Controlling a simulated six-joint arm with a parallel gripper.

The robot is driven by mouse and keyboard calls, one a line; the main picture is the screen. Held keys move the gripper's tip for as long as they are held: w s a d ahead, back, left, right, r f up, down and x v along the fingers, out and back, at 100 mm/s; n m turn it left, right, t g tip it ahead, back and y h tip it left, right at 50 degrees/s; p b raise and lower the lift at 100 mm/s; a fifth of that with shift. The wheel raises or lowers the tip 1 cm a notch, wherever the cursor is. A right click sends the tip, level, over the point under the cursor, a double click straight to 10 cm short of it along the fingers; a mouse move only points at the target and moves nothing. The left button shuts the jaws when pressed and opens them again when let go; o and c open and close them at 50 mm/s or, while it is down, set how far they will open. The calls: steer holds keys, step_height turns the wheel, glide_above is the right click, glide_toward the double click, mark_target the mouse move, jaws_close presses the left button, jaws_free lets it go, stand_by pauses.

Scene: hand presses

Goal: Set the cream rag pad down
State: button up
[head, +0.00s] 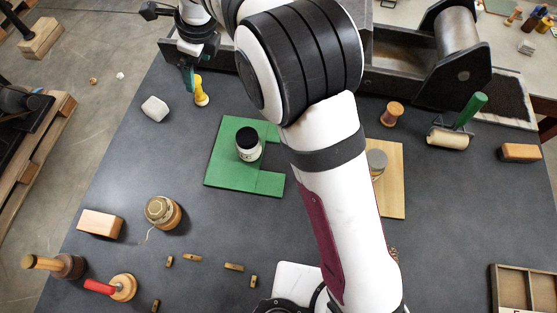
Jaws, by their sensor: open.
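The cream rag pad (155,108) looks like a small, pale, rounded block. It lies on the dark table near the table's left edge. My gripper (188,79) is at the upper left, above and to the right of the pad in the picture, and apart from it. Its green fingertips show beside a yellow, knob-topped object (201,93). I cannot tell whether they touch this object. My gripper is open, and I see nothing held in it. My arm hides part of the table's middle.
A wooden board (393,190) lies partly behind my arm. A press (410,55) stands at the back. A green-handled roller (450,138) is at right. The table around the pad is clear.

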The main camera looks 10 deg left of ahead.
steer(key=s+d+r+n+h, duration=0.1)
steer(key=s+d+r+n, duration=0.25)
steer(key=d, duration=0.75)
steer(key=s+d+r+n, duration=0.3)
steer(key=s+d, duration=0.2)
steer(key=d, duration=0.5)
steer(key=s+d+f+n+g, duration=0.1)
steer(key=s+d+f+n, duration=0.1)
steer(key=s+d, duration=0.3)
steer(key=s+d+f+n, duration=0.2)
steer(key=s+d+n, duration=0.3)
steer(key=s, duration=0.8)
steer(key=shift+s+d+g, duration=0.2)
steer(key=shift+d+g, duration=0.2)
steer(key=shift+d, duration=0.3)
